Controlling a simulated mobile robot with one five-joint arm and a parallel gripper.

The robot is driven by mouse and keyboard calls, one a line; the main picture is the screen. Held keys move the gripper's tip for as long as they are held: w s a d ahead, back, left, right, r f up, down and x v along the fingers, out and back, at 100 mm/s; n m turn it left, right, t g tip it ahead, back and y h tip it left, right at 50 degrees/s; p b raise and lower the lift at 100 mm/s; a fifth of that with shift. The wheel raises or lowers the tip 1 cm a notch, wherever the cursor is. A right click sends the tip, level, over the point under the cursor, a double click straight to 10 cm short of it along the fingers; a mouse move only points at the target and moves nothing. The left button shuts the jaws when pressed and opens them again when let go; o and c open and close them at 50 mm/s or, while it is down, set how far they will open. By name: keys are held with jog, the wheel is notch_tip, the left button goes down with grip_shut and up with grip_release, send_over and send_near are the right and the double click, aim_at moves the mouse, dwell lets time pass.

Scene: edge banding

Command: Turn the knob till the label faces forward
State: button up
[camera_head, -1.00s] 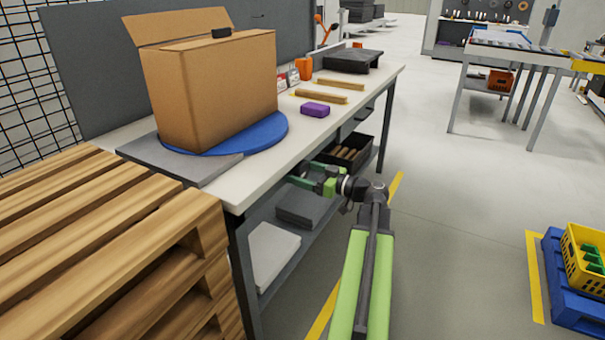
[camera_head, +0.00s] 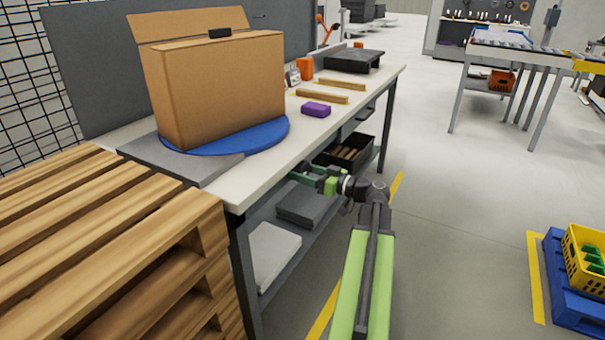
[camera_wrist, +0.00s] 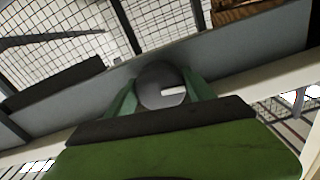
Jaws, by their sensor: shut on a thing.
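A dark round knob (camera_wrist: 162,86) with a pale pointer mark sits under the bench edge in the wrist view. My gripper (camera_wrist: 160,98) has its green fingers on either side of the knob and is shut on it; the pale mark points to the right in that view. In the head view my gripper (camera_head: 310,172) is low at the bench's front, and the knob is hidden. A cardboard box (camera_head: 225,92) with one flap up stands on a blue turntable (camera_head: 268,133) on the bench. No label can be made out on the box sides in view.
The bench top (camera_head: 270,165) also holds a purple block (camera_head: 316,109), wooden strips (camera_head: 325,96), an orange cup (camera_head: 305,68) and a black tray (camera_head: 353,60). A wooden pallet stack (camera_head: 120,235) stands at the near left.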

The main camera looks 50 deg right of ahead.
jog(key=m, duration=0.5)
jog(key=shift+a+m, duration=0.1)
jog(key=shift+m, duration=0.2)
dwell(0.5)
jog(key=o, duration=1.3)
jog(key=shift+s, duration=0.15)
